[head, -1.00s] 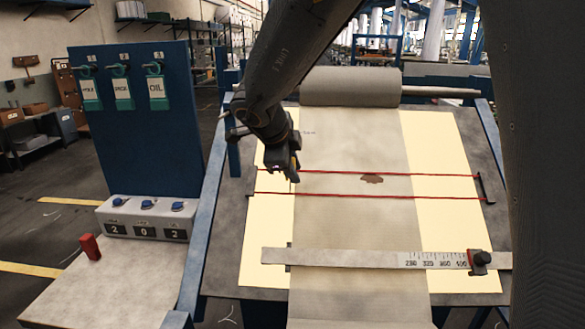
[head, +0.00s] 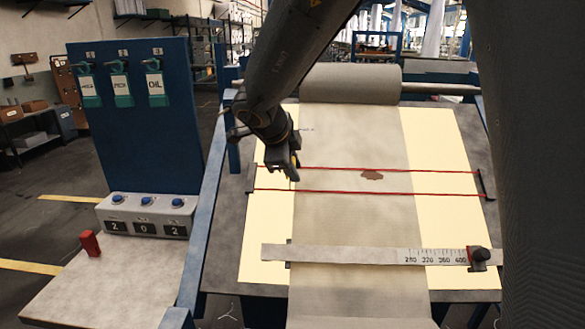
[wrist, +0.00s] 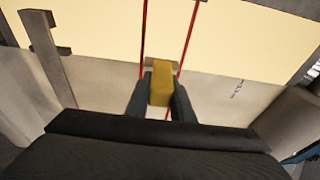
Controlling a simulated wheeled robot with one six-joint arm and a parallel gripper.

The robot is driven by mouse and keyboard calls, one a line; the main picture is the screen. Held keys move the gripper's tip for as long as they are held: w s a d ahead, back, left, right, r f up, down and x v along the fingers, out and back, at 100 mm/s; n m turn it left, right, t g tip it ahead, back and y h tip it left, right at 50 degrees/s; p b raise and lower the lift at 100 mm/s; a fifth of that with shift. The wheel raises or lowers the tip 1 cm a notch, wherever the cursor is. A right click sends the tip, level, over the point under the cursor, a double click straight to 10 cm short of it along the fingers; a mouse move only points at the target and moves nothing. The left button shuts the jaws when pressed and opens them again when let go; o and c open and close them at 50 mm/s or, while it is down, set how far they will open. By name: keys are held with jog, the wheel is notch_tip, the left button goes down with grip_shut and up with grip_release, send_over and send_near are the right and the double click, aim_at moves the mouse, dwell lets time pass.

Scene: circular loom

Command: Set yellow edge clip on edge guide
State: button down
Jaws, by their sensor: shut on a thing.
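The yellow edge clip (wrist: 161,84) is a small block between the two dark fingers of my gripper (wrist: 160,95) in the wrist view. In the head view my gripper (head: 291,170) is shut on it, over the left edge of the grey fabric, close to the upper red line. The clip (head: 296,160) shows only as a small yellow patch there. I cannot tell whether it touches the fabric. Two red lines (head: 400,194) run across the bed. A metal ruler bar (head: 340,255) lies across the lower fabric; I cannot tell which part is the edge guide.
The grey fabric (head: 350,230) runs down from a roll (head: 350,85) and bears a brown stain (head: 372,175). A blue tag board (head: 130,130) and a counter box (head: 145,217) stand at left, with a red block (head: 90,244) nearby.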

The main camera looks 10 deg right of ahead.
jog(key=shift+x, duration=0.8)
jog(key=c, duration=1.5)
grip_release()
jog(key=shift+a, duration=0.15)
jog(key=shift+o, duration=0.2)
jog(key=b+v, duration=0.1)
jog(key=v, duration=0.6)
jog(key=shift+r, duration=0.3)
jog(key=shift+s+a, duration=0.1)
jog(key=shift+s, duration=0.05)
